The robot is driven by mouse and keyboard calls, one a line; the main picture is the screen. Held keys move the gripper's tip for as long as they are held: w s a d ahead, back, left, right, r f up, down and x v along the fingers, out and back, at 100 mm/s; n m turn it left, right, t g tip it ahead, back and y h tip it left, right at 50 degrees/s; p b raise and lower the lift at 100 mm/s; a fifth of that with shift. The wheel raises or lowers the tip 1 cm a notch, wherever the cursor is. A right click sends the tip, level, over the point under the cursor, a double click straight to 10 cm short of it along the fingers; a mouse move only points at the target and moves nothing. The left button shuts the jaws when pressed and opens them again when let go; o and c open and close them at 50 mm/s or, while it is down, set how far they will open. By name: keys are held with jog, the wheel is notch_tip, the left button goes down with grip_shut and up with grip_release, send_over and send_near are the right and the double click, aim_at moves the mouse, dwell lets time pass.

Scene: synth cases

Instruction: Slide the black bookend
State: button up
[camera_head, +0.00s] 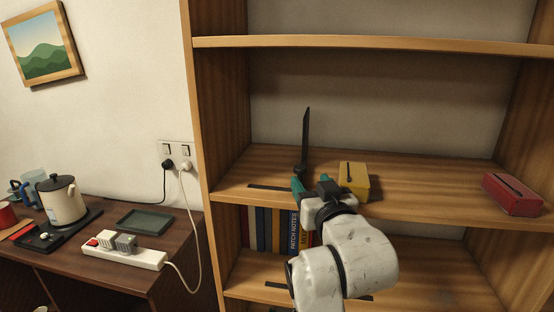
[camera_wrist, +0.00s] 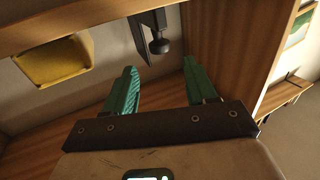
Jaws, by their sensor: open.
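The black bookend (camera_head: 306,138) stands upright on the middle shelf (camera_head: 430,187), left of a yellow box. In the wrist view the bookend (camera_wrist: 139,42) shows as a dark plate with a round black knob (camera_wrist: 159,46). My gripper (camera_head: 311,183) is at the shelf's front, just before the bookend. Its teal fingers are spread apart with nothing between them. In the wrist view the knob lies just beyond the gap between the fingertips of my gripper (camera_wrist: 160,66). The gripper and arm hide the bookend's foot in the head view.
The yellow box (camera_head: 353,176) stands close right of my gripper. A red box (camera_head: 512,194) lies at the far right. Dark strips (camera_head: 270,187) lie along the shelf edge. Books (camera_head: 268,228) stand on the shelf below. The shelf's left wall (camera_head: 226,130) bounds the left side.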

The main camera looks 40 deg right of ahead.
aim_at(302, 170)
jog(key=p+x, duration=0.2)
jog(key=x, duration=0.7)
jog(key=shift+r, duration=0.1)
jog(key=shift+w+d+p, duration=0.35)
jog(key=shift+w, duration=0.3)
grip_shut()
